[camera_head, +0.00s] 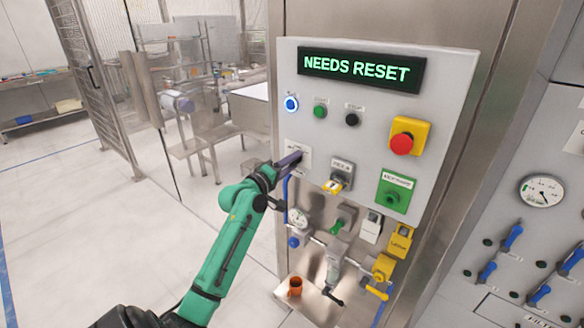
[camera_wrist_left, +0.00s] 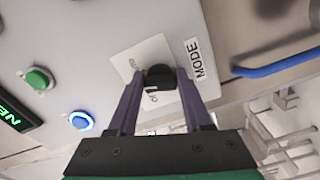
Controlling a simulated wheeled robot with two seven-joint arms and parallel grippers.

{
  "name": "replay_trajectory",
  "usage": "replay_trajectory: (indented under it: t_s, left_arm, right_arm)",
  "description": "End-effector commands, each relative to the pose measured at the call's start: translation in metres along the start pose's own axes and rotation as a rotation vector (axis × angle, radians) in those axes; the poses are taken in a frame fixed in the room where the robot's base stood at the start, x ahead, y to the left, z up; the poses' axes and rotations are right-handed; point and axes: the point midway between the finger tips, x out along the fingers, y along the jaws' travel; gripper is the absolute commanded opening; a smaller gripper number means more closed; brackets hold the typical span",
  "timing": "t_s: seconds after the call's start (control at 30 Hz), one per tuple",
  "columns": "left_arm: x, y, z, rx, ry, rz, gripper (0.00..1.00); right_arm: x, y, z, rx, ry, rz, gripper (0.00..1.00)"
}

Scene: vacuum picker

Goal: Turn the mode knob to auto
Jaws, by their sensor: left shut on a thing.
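The mode knob (camera_wrist_left: 159,77) is a small black knob on a white plate (camera_wrist_left: 128,62) beside a "MODE" label (camera_wrist_left: 195,58) in the left wrist view. My left gripper (camera_wrist_left: 159,84) is shut on the knob, with one finger on each side of it. In the head view my left gripper (camera_head: 292,160) reaches the panel's lower left, and its fingers hide the knob there. The plate's lettering is partly covered, so I cannot tell which setting the knob points to. My right gripper is not in view.
The control panel (camera_head: 330,120) has a display (camera_head: 361,69) reading "NEEDS RESET", a lit blue button (camera_head: 291,103), a green button (camera_head: 320,111), a black button (camera_head: 352,119) and a red emergency button (camera_head: 402,143). Valves, a gauge (camera_head: 298,218) and a yellow padlock (camera_head: 399,241) sit below.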

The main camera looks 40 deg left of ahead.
Motion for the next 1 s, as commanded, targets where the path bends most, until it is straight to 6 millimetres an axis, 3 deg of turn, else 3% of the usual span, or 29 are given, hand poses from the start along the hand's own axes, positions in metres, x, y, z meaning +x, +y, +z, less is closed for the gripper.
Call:
replay_trajectory:
  t_s: [0.5, 1.0]
  left_arm:
    - [0.0, -0.004, 0.001, 0.383, -0.002, -0.003, 0.0]
    - [0.0, -0.004, 0.0, 0.472, -0.002, -0.003, 0.0]
  right_arm:
    - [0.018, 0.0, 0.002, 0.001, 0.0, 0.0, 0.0]
    - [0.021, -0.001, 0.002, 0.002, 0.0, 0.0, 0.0]
